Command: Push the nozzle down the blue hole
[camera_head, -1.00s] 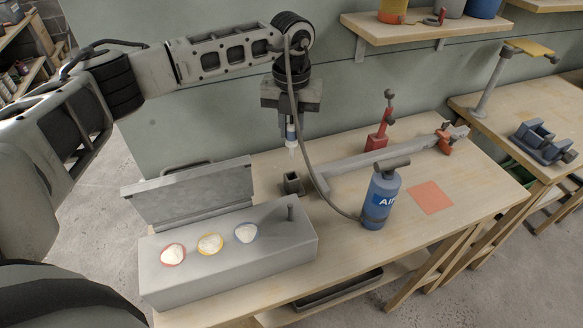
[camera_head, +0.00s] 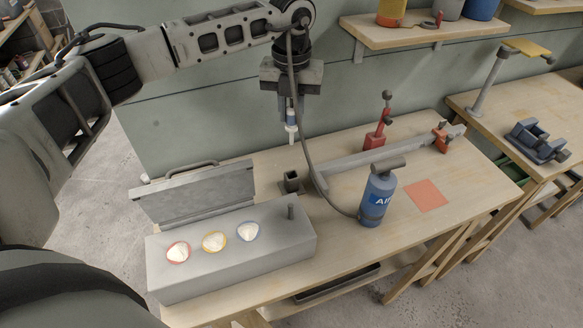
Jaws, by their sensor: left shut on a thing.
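The grey box (camera_head: 232,268) on the workbench has three holes in its top, rimmed red (camera_head: 178,253), yellow (camera_head: 214,242) and blue (camera_head: 248,232). Each holds a pale filling. My left gripper (camera_head: 290,100) points down above the bench, behind and to the right of the blue-rimmed hole. A grey hose (camera_head: 306,140) runs from beside the gripper down to the blue air bottle (camera_head: 378,197). My right gripper is out of view.
A raised grey lid (camera_head: 197,194) stands behind the box. A small dark square holder (camera_head: 291,182), a grey rail (camera_head: 375,160) and a red clamp (camera_head: 376,138) stand on the bench. An orange square (camera_head: 426,195) lies right of the bottle.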

